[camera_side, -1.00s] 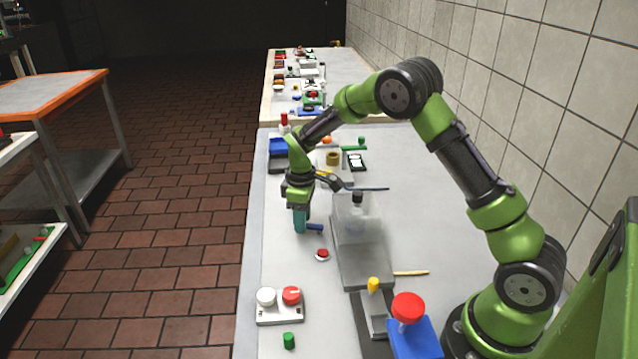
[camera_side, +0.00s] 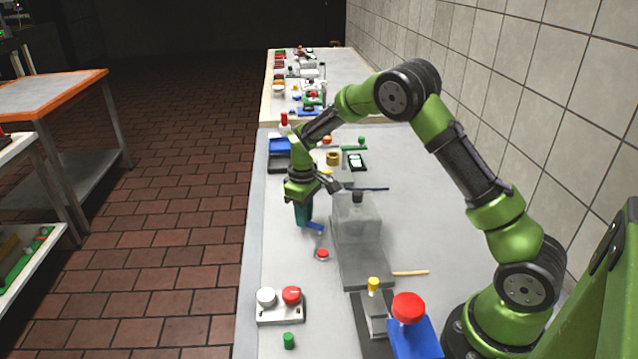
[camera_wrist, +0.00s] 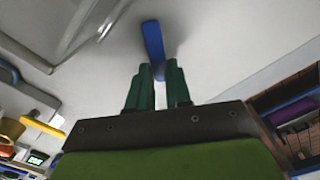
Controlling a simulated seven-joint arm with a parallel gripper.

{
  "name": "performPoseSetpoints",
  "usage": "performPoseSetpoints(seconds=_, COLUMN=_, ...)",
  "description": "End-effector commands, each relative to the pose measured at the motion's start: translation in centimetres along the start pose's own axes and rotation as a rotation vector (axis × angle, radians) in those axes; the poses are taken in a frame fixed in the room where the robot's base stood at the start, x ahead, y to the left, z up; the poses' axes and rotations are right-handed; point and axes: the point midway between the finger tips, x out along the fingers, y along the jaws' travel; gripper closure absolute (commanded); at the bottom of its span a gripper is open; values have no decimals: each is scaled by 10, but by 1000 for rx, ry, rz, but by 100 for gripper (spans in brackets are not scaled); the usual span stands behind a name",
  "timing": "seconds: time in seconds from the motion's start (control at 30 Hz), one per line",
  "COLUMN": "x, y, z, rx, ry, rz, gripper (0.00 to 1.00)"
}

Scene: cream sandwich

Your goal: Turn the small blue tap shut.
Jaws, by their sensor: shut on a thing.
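The small blue tap shows as a blue lever (camera_side: 315,226) beside my fingertips, over the left part of the grey table. In the wrist view the blue lever (camera_wrist: 153,42) reaches out from between my two teal fingers. My gripper (camera_side: 303,222) points down and is shut on the tap; the wrist view also shows my gripper (camera_wrist: 158,72) with its fingertips at either side of the lever's near end. The tap's body is hidden by the fingers.
A clear box (camera_side: 357,215) stands just right of my gripper. A red button (camera_side: 322,254) sits in front of the tap. A base with white and red knobs (camera_side: 280,318) and a green piece (camera_side: 289,341) lie nearer. The table's left edge is close.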

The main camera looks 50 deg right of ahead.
Motion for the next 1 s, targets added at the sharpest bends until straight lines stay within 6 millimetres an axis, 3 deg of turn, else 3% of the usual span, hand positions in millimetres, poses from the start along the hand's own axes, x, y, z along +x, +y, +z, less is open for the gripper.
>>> performPoseSetpoints(seconds=0.6, x=-1, y=24, z=7, rx=589, ry=1, rz=1, gripper=100)
performPoseSetpoints(seconds=1.0, x=-1, y=33, z=16, rx=886, ry=0, rz=0, gripper=100)
